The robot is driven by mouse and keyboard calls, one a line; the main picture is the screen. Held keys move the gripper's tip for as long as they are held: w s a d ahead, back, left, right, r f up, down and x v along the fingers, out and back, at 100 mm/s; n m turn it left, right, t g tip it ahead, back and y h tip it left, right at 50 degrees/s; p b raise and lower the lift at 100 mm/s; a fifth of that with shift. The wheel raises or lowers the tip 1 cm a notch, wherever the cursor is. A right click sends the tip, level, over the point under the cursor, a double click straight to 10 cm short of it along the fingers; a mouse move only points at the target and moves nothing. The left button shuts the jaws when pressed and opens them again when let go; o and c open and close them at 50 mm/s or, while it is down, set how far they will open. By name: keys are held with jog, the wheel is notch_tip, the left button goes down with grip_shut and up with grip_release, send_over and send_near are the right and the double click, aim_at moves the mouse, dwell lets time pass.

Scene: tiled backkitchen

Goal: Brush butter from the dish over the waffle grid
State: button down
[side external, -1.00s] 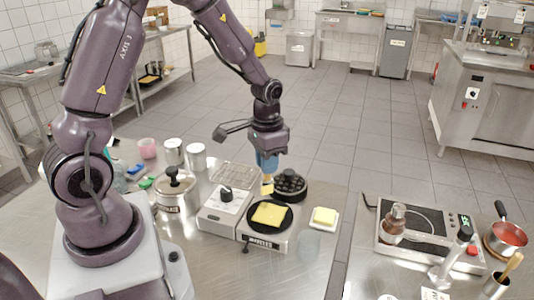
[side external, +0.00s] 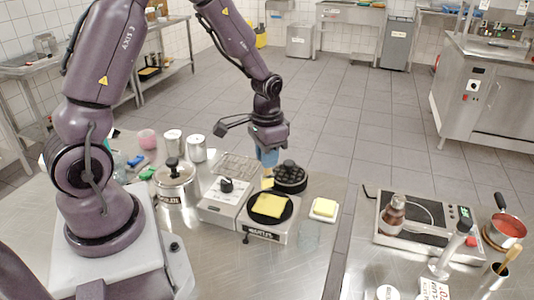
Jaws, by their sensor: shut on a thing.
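My gripper (side external: 268,140) is shut on the blue handle of a brush (side external: 267,158), which points down. The pale brush tip shows just behind the black round plate (side external: 257,218) of the waffle iron; I cannot tell whether it touches anything. The dark gridded round part (side external: 290,175) stands behind and right of the brush. The white dish (side external: 316,215), holding a yellow block of butter (side external: 324,208), sits to the right of the waffle iron.
A lidded steel pot (side external: 175,188) and two metal canisters (side external: 196,149) stand left of the iron. A wire rack (side external: 236,165) lies behind it. A second table at right holds a hotplate (side external: 425,220) and a red-filled pan (side external: 507,229).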

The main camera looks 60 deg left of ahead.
jog(key=shift+f, duration=0.75)
jog(key=shift+s+d, duration=1.45)
jog(key=shift+w+a, duration=1.45)
jog(key=shift+r, duration=3)
jog(key=shift+r, duration=0.1)
jog(key=shift+r, duration=1.4)
